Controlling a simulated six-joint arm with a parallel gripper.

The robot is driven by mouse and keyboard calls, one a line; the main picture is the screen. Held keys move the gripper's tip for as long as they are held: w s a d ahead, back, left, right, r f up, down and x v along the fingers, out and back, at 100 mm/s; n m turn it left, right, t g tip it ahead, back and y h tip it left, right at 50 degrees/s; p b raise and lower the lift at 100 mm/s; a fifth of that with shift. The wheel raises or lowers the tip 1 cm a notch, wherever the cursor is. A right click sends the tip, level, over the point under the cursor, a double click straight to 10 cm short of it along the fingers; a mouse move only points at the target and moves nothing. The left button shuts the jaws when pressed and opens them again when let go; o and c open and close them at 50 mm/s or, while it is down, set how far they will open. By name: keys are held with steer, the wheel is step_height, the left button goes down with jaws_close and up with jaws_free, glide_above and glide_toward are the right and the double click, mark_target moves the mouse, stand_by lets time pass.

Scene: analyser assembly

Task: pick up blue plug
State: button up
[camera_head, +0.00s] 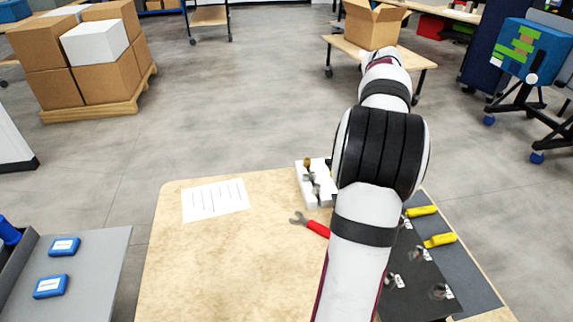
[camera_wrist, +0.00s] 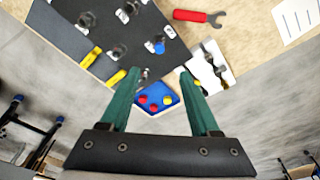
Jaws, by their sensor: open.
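In the wrist view a small blue plug (camera_wrist: 158,46) sits on the dark board (camera_wrist: 165,22), near its right edge. Its shape below the blue top is too small to tell. My gripper (camera_wrist: 159,73) has two green fingers, spread apart, with nothing held between them. The plug shows beyond the fingertips, roughly centred between them. In the head view my arm hides the gripper and the plug; part of the dark board (camera_head: 420,270) shows to the right of the arm.
The dark board holds several other dark fittings with white labels. Yellow-handled tools (camera_head: 440,240) lie beside it. A blue tray (camera_wrist: 150,107) with red and yellow pieces, a white block (camera_wrist: 213,58) with fittings and a red-handled wrench (camera_wrist: 200,17) are nearby. The table's left part (camera_head: 220,260) is mostly clear.

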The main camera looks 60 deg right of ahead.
steer(key=d+f, duration=0.1)
steer(key=f, duration=0.9)
steer(key=d+f, duration=0.1)
steer(key=f, duration=0.4)
steer(key=shift+d+f, duration=0.3)
jaws_close()
